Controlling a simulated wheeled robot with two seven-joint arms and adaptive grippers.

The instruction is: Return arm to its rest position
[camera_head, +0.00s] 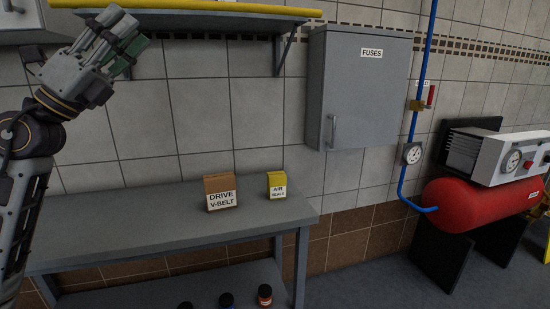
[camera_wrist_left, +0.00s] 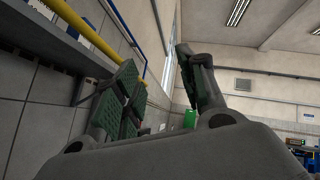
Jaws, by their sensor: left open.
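My left arm comes in from the left in the head view, and my left gripper (camera_head: 116,42) is raised at the upper left, near the wall shelf. Its fingers point up and to the right. In the left wrist view its fingers (camera_wrist_left: 160,92) stand wide apart with green pads, and nothing is between them. The gripper is open and empty. My right gripper does not show in either view.
A shelf with a yellow edge (camera_head: 230,8) is close to the left gripper. A bench (camera_head: 130,225) holds a brown box (camera_head: 220,191) and a yellow box (camera_head: 277,185). A grey fuse cabinet (camera_head: 355,95), blue pipe (camera_head: 418,75) and red tank (camera_head: 475,205) stand to the right.

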